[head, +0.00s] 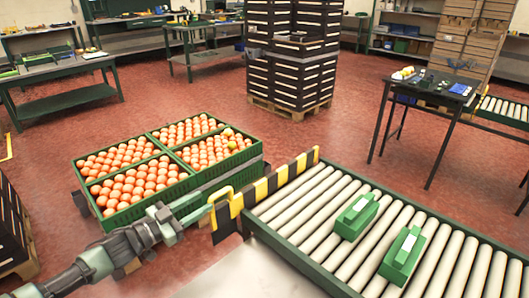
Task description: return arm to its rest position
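My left arm reaches in from the lower left. Its gripper (221,206) has yellow fingers that look spread apart, with nothing seen between them. It is just right of the orange crates and by the left end of the striped barrier; whether it touches the barrier I cannot tell. My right gripper is not in view.
A roller conveyor (310,212) fills the lower right, with two green boxes (356,216) (402,254) on it. A black-and-yellow barrier (282,176) edges its end. A stack of dark crates (290,75) and a black table (436,85) stand behind. Red floor (345,140) lies open between.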

